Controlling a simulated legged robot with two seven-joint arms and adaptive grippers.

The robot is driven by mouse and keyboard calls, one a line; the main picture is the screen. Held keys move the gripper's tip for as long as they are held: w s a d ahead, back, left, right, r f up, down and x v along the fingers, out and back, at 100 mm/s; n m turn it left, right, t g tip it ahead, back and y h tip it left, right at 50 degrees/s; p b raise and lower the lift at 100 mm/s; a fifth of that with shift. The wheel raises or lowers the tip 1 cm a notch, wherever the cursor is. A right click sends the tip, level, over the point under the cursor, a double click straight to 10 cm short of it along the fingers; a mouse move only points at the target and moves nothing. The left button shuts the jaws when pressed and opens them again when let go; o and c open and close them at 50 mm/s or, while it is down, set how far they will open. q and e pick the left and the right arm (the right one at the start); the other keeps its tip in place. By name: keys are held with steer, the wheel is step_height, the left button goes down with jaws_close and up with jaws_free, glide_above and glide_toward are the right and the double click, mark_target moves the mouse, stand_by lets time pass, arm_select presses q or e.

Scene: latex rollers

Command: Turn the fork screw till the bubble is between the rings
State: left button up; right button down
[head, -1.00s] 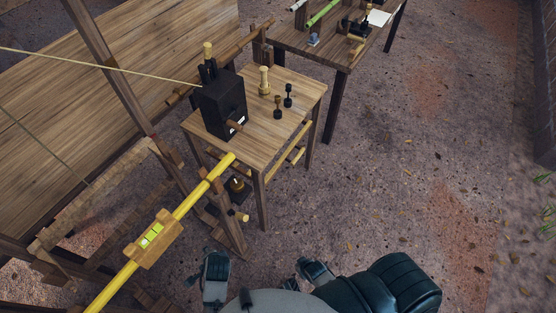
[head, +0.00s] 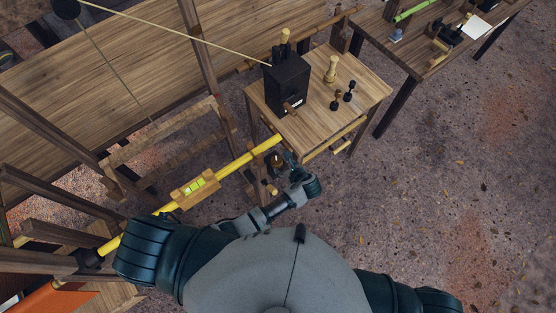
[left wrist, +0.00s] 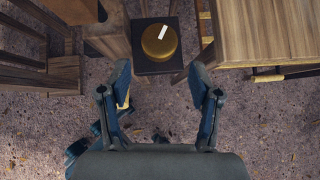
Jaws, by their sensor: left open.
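The fork screw shows in the left wrist view as a round brass knob (left wrist: 158,46) with a white mark, on a dark square block. In the head view the knob (head: 277,161) is small, below the near end of the small table. My left gripper (head: 286,158) is beside it there. In the left wrist view my left gripper (left wrist: 160,80) is open and empty, its fingertips short of the knob. The green level vial (head: 194,186) sits in a wooden block on the yellow pole (head: 235,163). The bubble and rings are too small to tell apart. My right gripper is out of view.
The small table (head: 315,121) carries a black box (head: 287,84), a pale turned peg (head: 331,69) and two small dark pieces. Wooden posts and rails stand at the left. A wooden leg and the table edge flank the knob. The ground at the right is open.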

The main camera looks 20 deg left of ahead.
mark_target(278, 161)
arm_select(q)
steer(key=x, duration=0.9)
steer(key=shift+w+a+f, duration=0.2)
steer(key=shift+a, duration=0.15)
steer(key=shift+d, duration=0.25)
steer(key=c, duration=0.9)
